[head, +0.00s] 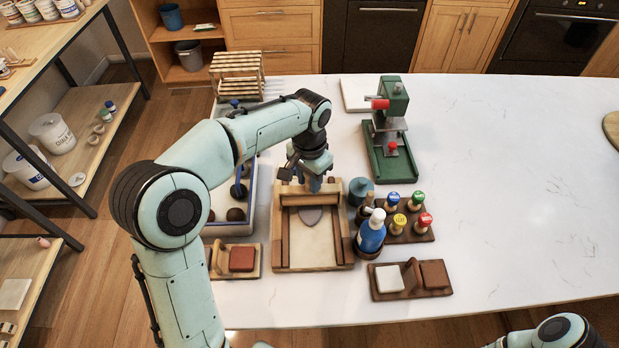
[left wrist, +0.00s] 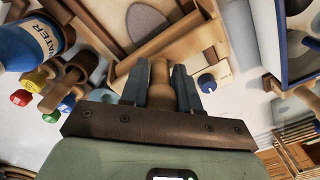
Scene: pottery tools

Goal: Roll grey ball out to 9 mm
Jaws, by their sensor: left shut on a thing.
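The grey clay (head: 311,214) lies as a flat, rounded patch on the pale bed of a wooden rolling board (head: 313,246) with side rails. It also shows in the left wrist view (left wrist: 146,22). My left gripper (head: 316,185) is over the board's far end. In the left wrist view my left gripper (left wrist: 160,88) is shut on an upright wooden handle (left wrist: 160,72). A wooden bar (left wrist: 166,45) crosses the board beside the clay, apparently the roller belonging to that handle. A blue dial (left wrist: 206,83) sits near the board's far corner. My right gripper is out of view.
Right of the board stand a blue water bottle (head: 371,232), a blue-grey pot (head: 360,190) and a rack of coloured stamps (head: 408,228). A blue-rimmed tray (head: 252,190) is at left. A green press (head: 390,150) stands behind. The counter's right side is clear.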

